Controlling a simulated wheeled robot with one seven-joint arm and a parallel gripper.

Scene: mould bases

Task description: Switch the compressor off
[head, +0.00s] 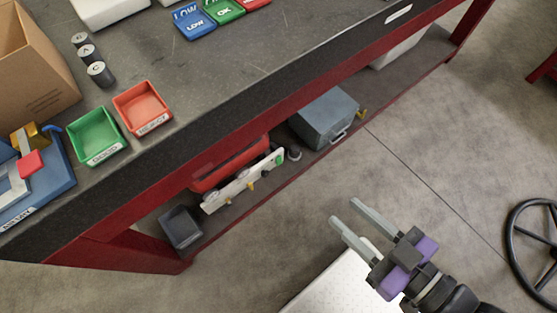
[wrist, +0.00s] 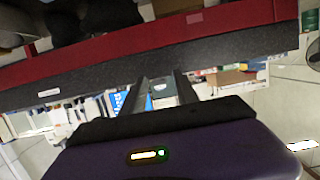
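What looks like the compressor (head: 222,168) is a red body on the bench's lower shelf, partly hidden by the bench edge. A pale panel (head: 236,185) in front of it carries gauges, small yellow parts and a green round part at its right end. Its switch position is too small to tell. My gripper (head: 345,212) is over the floor in front of the shelf, to the right of and apart from the panel. Its two fingers are apart with nothing between them. The fingers also show in the wrist view (wrist: 158,88); I cannot make out the compressor there.
A grey-blue box (head: 325,115) stands right of the panel, and a dark grey bin (head: 181,228) left of it. The bench top (head: 220,75) overhangs the shelf and bears green and red trays. A black handwheel (head: 533,252) is at the right.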

